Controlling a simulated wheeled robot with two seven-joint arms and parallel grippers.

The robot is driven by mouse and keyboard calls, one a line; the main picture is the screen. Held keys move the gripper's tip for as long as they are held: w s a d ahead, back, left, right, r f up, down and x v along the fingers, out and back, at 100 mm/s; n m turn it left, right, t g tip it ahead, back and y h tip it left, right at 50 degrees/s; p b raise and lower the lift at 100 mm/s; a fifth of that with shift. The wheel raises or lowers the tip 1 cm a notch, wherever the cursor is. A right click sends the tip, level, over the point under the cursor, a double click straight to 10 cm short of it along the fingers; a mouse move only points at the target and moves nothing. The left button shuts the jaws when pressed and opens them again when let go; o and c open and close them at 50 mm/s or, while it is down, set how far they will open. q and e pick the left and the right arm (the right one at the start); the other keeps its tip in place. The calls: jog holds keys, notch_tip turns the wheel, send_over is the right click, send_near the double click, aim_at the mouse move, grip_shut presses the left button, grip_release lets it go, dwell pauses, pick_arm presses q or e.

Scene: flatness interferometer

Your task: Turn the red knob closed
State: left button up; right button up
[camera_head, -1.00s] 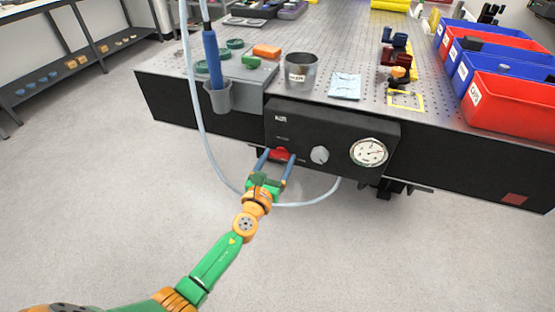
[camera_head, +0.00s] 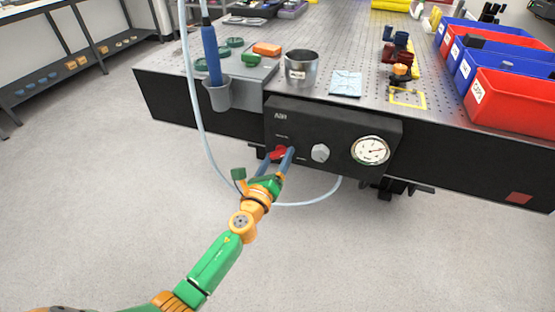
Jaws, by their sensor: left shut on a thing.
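The red knob (camera_head: 279,152) sits on the left part of the black front panel (camera_head: 335,127), below the table edge. My left gripper (camera_head: 277,155) reaches up to it from below, its blue fingers shut on the knob, one on each side. The fingers partly hide the knob, and the gripper is rolled so that the right finger sits higher and nearer the panel's middle. My right gripper is not in view.
A grey knob (camera_head: 320,153) and a round dial gauge (camera_head: 370,151) sit to the right on the same panel. A pale hose (camera_head: 203,140) hangs at the left and loops below the panel. A metal cup (camera_head: 301,70) stands on the table above. The floor in front is clear.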

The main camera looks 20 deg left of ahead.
pick_arm(q)
jog(key=n, duration=0.5)
jog(key=shift+f+n+b, duration=0.1)
jog(key=shift+n+b, duration=0.2)
jog(key=shift+b, duration=0.1)
jog(key=n, duration=0.5)
jog(key=shift+n, duration=0.4)
jog(key=o, duration=1.3)
jog(key=s, duration=0.7)
jog(key=shift+s+a, duration=0.1)
